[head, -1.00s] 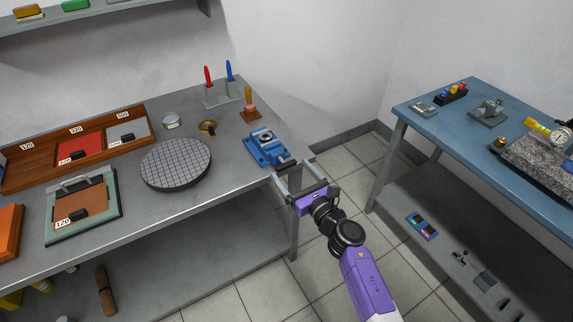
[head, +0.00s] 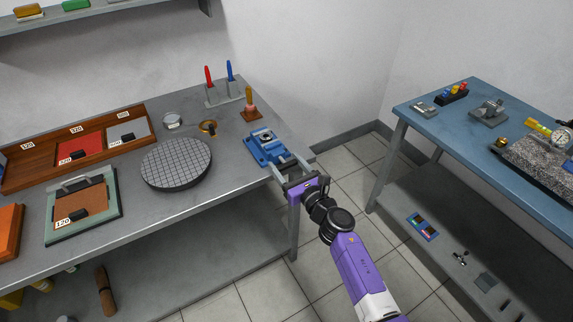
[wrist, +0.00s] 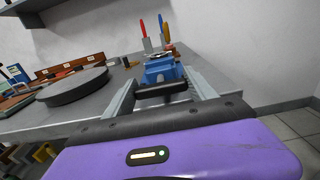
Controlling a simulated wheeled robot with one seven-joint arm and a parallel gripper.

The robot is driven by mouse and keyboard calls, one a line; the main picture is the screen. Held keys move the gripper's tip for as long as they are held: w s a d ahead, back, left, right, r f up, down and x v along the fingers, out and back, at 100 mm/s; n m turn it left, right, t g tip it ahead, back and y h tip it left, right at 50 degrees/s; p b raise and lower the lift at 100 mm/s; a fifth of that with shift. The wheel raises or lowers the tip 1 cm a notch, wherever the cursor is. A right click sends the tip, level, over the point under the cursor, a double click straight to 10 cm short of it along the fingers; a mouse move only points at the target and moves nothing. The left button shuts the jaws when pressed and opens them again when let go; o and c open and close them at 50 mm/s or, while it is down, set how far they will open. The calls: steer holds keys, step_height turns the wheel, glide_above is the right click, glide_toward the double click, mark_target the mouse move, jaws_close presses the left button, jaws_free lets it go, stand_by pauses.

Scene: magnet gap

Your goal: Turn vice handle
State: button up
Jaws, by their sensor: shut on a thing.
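The blue vice (head: 266,148) sits at the right front corner of the grey bench. In the wrist view the vice (wrist: 160,68) is straight ahead, with its black bar handle (wrist: 162,88) crosswise on the near side. My gripper (head: 287,163) reaches in from the front right, past the bench edge. Its two grey fingers stand wide apart, one at each end of the handle, and are shut on it. In the head view the handle is mostly hidden between the fingers.
A round gridded plate (head: 176,163) lies left of the vice. A wooden-handled tool (head: 250,105) and a stand with red and blue handles (head: 222,92) are behind it. A blue table (head: 450,120) stands at the right, with open floor between.

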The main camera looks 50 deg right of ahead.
steer(key=shift+m, duration=0.3)
steer(key=m+p, duration=0.1)
steer(key=m, duration=0.2)
steer(key=shift+d+m+p, duration=0.15)
steer(key=shift+m+p, duration=0.2)
steer(key=shift+m, duration=1.65)
steer(key=shift+f, duration=0.1)
steer(key=o, duration=1.4)
steer(key=shift+c, duration=0.2)
